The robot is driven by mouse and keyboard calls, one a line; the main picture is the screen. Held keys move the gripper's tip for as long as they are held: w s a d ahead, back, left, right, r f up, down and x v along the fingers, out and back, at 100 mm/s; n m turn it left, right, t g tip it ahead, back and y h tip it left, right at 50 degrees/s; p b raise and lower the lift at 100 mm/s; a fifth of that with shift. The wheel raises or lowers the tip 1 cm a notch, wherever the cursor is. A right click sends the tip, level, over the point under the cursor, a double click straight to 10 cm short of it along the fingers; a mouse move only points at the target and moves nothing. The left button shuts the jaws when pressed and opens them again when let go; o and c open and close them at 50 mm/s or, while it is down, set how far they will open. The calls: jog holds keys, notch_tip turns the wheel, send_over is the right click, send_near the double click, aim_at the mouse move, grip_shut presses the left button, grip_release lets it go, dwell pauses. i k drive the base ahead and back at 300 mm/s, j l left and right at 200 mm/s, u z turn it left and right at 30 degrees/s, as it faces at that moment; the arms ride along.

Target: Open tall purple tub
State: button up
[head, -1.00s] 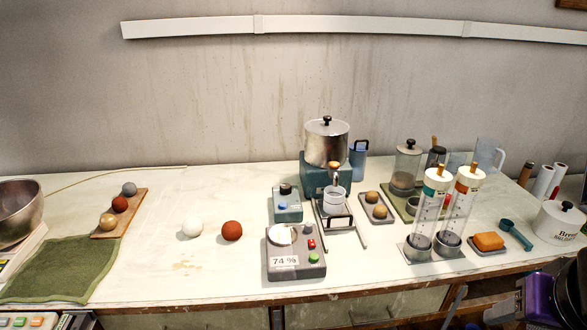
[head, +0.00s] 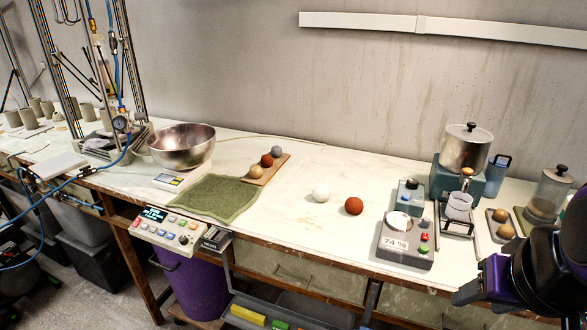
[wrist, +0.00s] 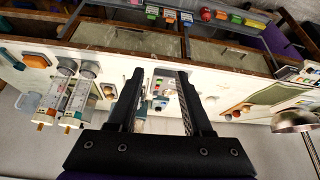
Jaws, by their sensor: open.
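The tall purple tub (head: 196,288) stands under the table on the left in the head view, below the control panel. A dark loop handle (head: 166,262) shows at its upper left. Its top is hidden by the table edge and panel, so I cannot see a lid. A purple patch (wrist: 277,40), likely the same tub, shows at the upper right of the wrist view. My gripper (wrist: 160,76) is open and empty in the wrist view, with the table beyond its fingers. In the head view my arm is at the lower right, far from the tub.
The control panel (head: 166,231) juts from the table's front edge above the tub. A shelf with coloured items (head: 262,318) is right of the tub. A dark bin (head: 82,255) stands to its left. A steel bowl (head: 181,146) and a green cloth (head: 212,198) lie above on the table.

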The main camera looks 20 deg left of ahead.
aim_at(200, 287)
jog(key=u, duration=1.8)
jog(key=i+j+z, duration=0.15)
jog(key=i+j, duration=0.2)
jog(key=i+j+z, duration=0.1)
jog(key=i+j, duration=0.25)
jog(key=i+j+z, duration=0.15)
jog(key=i+j, duration=0.2)
jog(key=j, duration=0.15)
jog(key=i+j+z, duration=0.15)
jog(key=i+j, duration=0.15)
jog(key=j, duration=0.15)
jog(key=i+j+z, duration=0.1)
jog(key=i+j, duration=0.2)
jog(key=j, duration=0.2)
